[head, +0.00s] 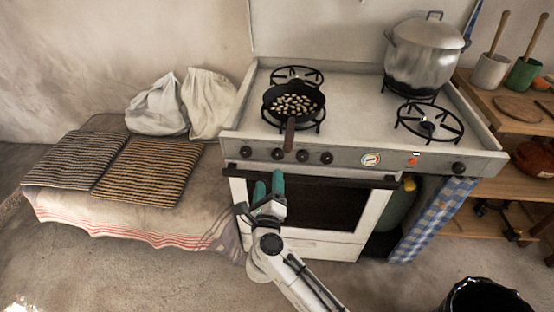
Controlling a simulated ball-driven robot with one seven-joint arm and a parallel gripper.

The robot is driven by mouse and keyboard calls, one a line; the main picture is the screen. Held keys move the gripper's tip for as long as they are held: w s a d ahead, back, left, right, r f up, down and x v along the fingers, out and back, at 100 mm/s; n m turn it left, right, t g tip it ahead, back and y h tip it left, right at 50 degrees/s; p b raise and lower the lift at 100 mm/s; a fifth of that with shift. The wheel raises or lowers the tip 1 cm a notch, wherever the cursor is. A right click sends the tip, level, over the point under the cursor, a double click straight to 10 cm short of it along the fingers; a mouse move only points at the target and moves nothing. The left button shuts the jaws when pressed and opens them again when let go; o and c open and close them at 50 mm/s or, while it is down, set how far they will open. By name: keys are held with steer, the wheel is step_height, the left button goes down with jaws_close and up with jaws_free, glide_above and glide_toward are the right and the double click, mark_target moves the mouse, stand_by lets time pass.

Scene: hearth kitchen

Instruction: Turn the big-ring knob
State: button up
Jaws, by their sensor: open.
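The white stove's front panel (345,158) carries several dark round knobs. A group of them sits at the left, including one (276,154), a second (302,156) and a third (327,158). Another knob (459,168) is alone at the far right. No readable marking shows which one is the big-ring knob. My gripper (269,184), with teal fingers, is open and appears empty. It is in front of the oven door, below the left knobs in the picture. I cannot tell its distance from the panel, and I see no contact with a knob.
A black pan (293,103) of pale pieces sits on the front left burner, its handle reaching over the panel edge. A large lidded pot (424,55) stands at the back right. The oven handle (310,179) runs below the knobs. A black bin (484,297) stands at bottom right.

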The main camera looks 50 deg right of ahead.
mark_target(277, 157)
steer(key=shift+m+g, duration=0.7)
steer(key=shift+m, duration=0.1)
steer(key=x, duration=0.7)
steer(key=s+f+x, duration=0.1)
steer(key=x, duration=0.3)
steer(key=shift+d, duration=0.35)
steer(key=c, duration=1.1)
